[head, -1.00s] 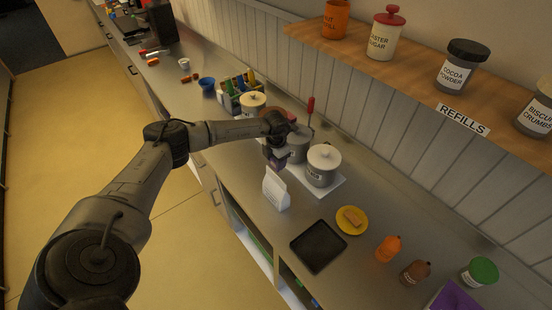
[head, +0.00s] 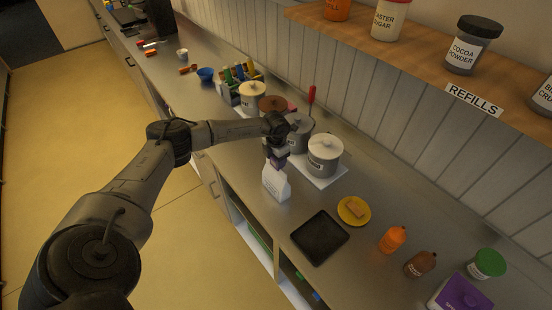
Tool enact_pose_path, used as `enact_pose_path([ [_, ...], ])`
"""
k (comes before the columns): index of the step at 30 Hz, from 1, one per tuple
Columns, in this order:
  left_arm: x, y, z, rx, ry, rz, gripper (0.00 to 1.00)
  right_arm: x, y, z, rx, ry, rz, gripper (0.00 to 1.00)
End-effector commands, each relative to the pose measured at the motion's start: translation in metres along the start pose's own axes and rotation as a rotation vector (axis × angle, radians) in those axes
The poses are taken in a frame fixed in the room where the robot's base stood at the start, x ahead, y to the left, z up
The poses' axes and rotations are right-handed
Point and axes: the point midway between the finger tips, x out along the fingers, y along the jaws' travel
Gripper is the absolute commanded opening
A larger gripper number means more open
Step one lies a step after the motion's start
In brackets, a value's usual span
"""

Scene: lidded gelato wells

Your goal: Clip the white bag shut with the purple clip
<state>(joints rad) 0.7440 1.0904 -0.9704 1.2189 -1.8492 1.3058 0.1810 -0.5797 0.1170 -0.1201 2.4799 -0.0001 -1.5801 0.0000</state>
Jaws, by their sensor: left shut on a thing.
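The white bag (head: 276,184) stands upright on the steel counter, with dark lettering on its front. My left gripper (head: 277,160) is directly over the bag's top, pointing down. A small patch of purple, the purple clip (head: 278,163), shows between its fingers at the bag's top edge. The gripper is shut on the clip. The fingers hide much of the clip, and I cannot tell whether the clip's jaws are around the bag's top or only touching it. My right gripper is not in view.
Lidded wells (head: 324,155) stand close behind the bag. A black tray (head: 319,238), a yellow plate (head: 354,210), an orange bottle (head: 392,240), a brown bottle (head: 420,264) and a purple box (head: 461,295) are to the right. A blue bowl (head: 206,75) is farther left.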

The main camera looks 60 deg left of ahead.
Motion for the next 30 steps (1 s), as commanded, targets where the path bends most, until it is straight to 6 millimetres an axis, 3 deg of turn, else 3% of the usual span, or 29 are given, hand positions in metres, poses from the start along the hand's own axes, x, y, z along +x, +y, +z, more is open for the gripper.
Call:
enact_pose_path([
  [22, 0.0087, 0.0000, 0.0000, 0.000, 0.000, 0.000, 0.30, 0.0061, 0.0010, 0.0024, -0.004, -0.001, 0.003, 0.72],
  [23, 0.0086, 0.0001, 0.0001, 0.000, 0.000, 0.000, 0.53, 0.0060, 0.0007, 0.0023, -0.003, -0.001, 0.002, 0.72],
  [30, 0.0082, 0.0001, 0.0000, 0.000, 0.000, 0.000, 0.76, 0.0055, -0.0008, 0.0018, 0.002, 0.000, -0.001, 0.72],
])
